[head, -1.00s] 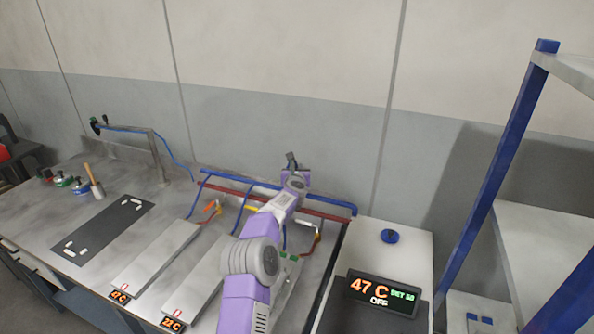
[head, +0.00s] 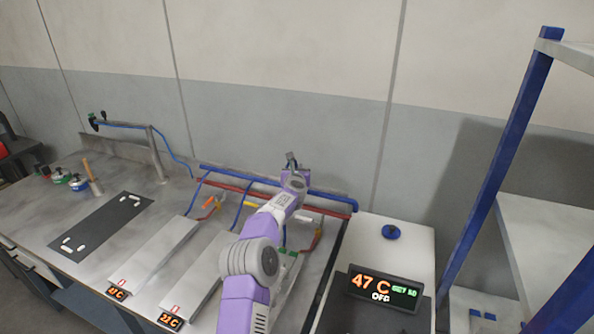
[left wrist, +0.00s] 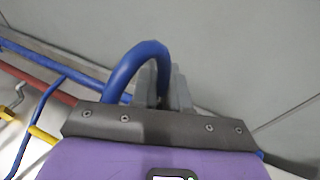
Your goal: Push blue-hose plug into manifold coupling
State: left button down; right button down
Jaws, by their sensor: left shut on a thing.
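My left gripper (head: 291,160) is at the back of the bench, above the blue pipe (head: 338,202) of the manifold. In the left wrist view its grey fingers (left wrist: 163,88) are shut at the end of a blue hose (left wrist: 135,58), which arcs up from behind the gripper body and down to them. The plug itself is hidden between the fingers. The manifold's blue pipe (left wrist: 42,60) and red pipe (left wrist: 40,84) run at the left of the wrist view. I cannot make out the coupling. My right gripper is not in view.
Flat grey plates (head: 155,262) with red and blue hoses lie on the bench. A blue-posted shelf (head: 503,150) is further right. The wall (head: 330,130) is close behind the gripper.

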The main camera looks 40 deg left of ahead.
pick_arm(q)
jog(key=c, duration=1)
grip_release()
jog(key=shift+f, duration=0.1)
jog(key=shift+c, duration=0.2)
jog(key=shift+s+d+b, duration=0.35)
jog(key=shift+s+b, duration=0.15)
jog(key=shift+b, duration=0.2)
jog(key=b+v, duration=0.2)
jog(key=v, duration=0.4)
jog(key=shift+b, duration=0.4)
jog(key=shift+d, duration=0.15)
